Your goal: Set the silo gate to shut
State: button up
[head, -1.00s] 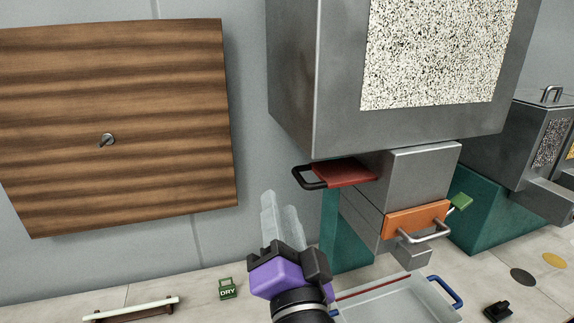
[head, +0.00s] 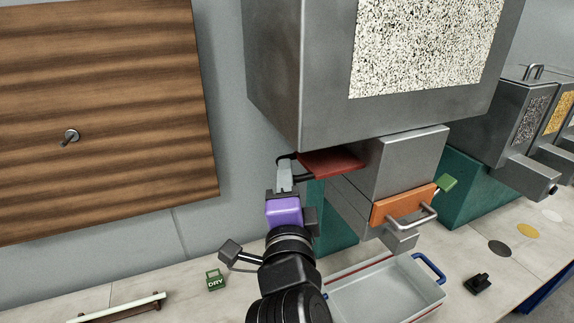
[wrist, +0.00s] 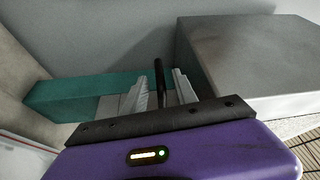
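The silo gate is a red plate (head: 332,162) that sticks out to the left from under the big grey silo (head: 275,75). Its black loop handle (head: 282,158) is at the plate's left end. My gripper (head: 285,168) is at this handle, with its pale fingers reaching up to it and partly covering it. In the wrist view a black handle bar (wrist: 159,82) stands between the two ribbed fingers, with a gap visible on both sides. My gripper (wrist: 160,92) is open around the bar. The red plate is not visible in the wrist view.
A clear bin (head: 385,290) with a blue handle stands on the counter.

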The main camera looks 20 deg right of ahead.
jog(key=shift+p+x, duration=0.3)
jog(key=shift+x, duration=1.05)
grip_shut()
jog(key=shift+f, duration=0.1)
dwell(0.3)
